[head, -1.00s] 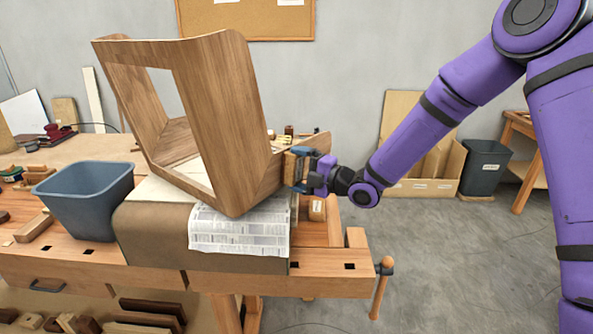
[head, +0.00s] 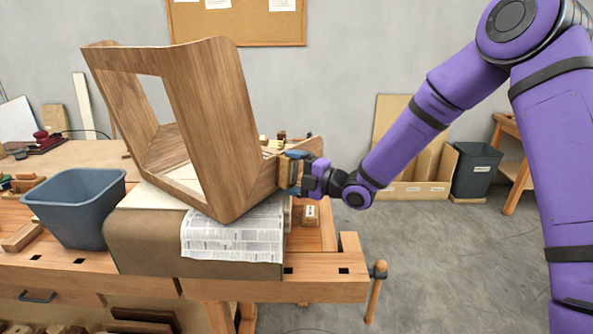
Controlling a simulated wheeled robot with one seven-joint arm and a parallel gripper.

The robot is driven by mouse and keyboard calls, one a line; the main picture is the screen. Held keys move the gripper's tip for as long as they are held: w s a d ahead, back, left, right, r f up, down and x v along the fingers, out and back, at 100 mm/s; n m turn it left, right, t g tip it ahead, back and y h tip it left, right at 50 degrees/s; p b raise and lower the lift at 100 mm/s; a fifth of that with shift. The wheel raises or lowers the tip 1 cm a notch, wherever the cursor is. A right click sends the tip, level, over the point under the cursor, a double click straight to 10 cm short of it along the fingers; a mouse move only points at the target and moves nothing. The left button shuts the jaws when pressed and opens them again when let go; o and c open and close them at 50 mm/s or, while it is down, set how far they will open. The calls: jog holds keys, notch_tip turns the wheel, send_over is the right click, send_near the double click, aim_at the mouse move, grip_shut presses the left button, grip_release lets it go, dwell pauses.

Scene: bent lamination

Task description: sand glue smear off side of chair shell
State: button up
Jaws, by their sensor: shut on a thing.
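The wooden chair shell (head: 208,112) is a bent, walnut-brown piece with a rectangular opening. It rests tilted on a covered block on the workbench. My gripper (head: 292,172) is at the shell's right side, shut on a tan sanding block (head: 287,171). The block appears to be against the shell's lower right side, though exact contact is hard to tell. I cannot make out the glue smear; the block and gripper may cover it.
The workbench (head: 310,290) carries a blue-grey bin (head: 75,205) at left. Newspaper (head: 232,238) hangs over the brown-covered block (head: 150,245) under the shell. A vise handle (head: 376,290) sticks out at the bench's right end. Open floor lies to the right.

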jog(key=shift+s+a, duration=0.7)
jog(key=shift+s, duration=0.05)
jog(key=shift+s+v, duration=0.15)
jog(key=shift+v, duration=1.35)
jog(key=shift+s+v, duration=0.2)
jog(key=shift+v, duration=1.3)
jog(key=shift+a, duration=0.15)
jog(key=shift+s+v, duration=0.25)
jog(key=shift+v, duration=1.2)
jog(key=shift+a, duration=0.1)
